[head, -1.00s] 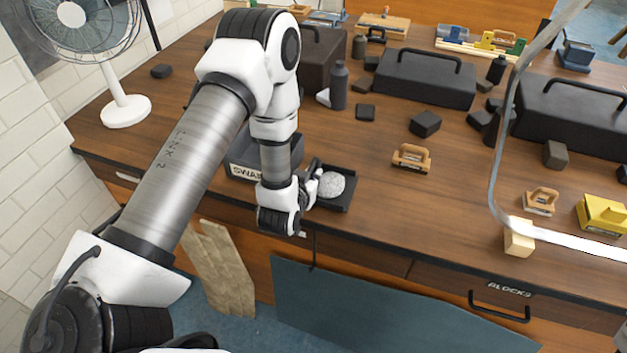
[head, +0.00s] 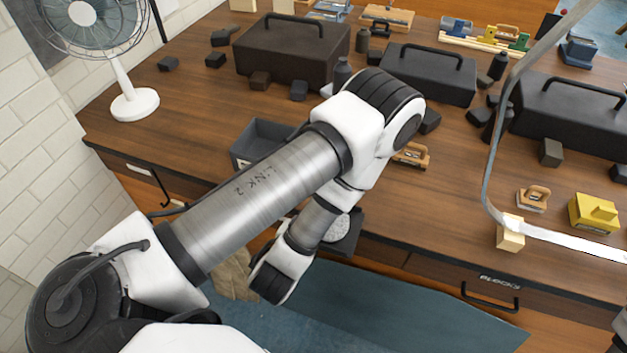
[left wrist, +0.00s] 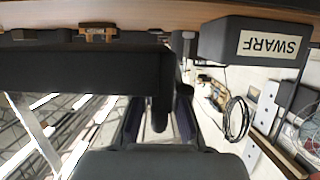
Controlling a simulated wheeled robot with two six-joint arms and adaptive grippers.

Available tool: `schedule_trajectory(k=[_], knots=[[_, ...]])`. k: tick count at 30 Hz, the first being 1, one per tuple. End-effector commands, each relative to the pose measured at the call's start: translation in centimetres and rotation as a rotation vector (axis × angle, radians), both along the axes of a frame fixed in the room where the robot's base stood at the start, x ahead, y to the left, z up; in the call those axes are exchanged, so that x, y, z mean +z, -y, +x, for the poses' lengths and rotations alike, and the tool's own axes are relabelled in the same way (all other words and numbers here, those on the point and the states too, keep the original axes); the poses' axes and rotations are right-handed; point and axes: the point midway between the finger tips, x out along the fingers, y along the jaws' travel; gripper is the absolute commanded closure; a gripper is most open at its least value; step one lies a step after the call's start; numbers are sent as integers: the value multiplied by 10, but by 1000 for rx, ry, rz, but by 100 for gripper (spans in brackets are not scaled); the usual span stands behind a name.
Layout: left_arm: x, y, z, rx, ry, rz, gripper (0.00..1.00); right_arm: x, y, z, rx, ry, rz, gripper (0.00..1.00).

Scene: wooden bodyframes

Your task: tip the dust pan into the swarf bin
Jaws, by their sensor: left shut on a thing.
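The dark dust pan (head: 349,240) is at the bench's front edge in the head view, carrying a pale grey heap (head: 338,228). My arm hides part of it. In the left wrist view the pan (left wrist: 80,78) shows as a dark slab. My left gripper (left wrist: 160,115) is shut on its handle; in the head view the fingers are mostly hidden behind my wrist. The swarf bin (head: 247,158), a dark grey open box, stands on the bench left of the pan, partly behind my arm. Its SWARF label (left wrist: 268,45) appears upside down in the left wrist view. My right gripper is out of view.
A white fan (head: 134,104) stands at the bench's left end. Dark toolboxes (head: 290,48) and several small dark blocks lie behind the bin. A wooden-handled tool (head: 413,157) lies right of my arm. A pale curved bar (head: 492,150) crosses the right side.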

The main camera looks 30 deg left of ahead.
Motion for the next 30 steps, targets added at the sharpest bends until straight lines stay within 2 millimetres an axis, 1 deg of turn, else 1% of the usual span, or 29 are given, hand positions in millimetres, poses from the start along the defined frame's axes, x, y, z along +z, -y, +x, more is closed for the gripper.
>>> schedule_trajectory(k=[1,4,8,12,14,17,18,20,21,24,27,30], knots=[[3,0,-1,4,2,0,100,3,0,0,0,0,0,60],[6,-10,7,37,9,-2,100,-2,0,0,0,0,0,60],[20,-39,27,128,13,-6,100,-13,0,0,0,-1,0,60],[46,-81,51,276,17,-9,100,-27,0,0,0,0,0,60],[57,-101,58,348,16,-10,100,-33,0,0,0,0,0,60],[77,-135,67,483,15,-13,100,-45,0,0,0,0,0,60],[86,-149,69,544,17,-15,100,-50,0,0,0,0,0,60],[97,-172,70,640,14,-19,100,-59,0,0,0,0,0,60],[105,-186,69,703,15,-19,100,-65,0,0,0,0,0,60],[120,-218,64,846,11,-19,100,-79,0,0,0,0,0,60],[130,-240,57,945,7,-14,100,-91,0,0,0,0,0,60],[137,-251,53,994,3,-7,100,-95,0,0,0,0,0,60]])
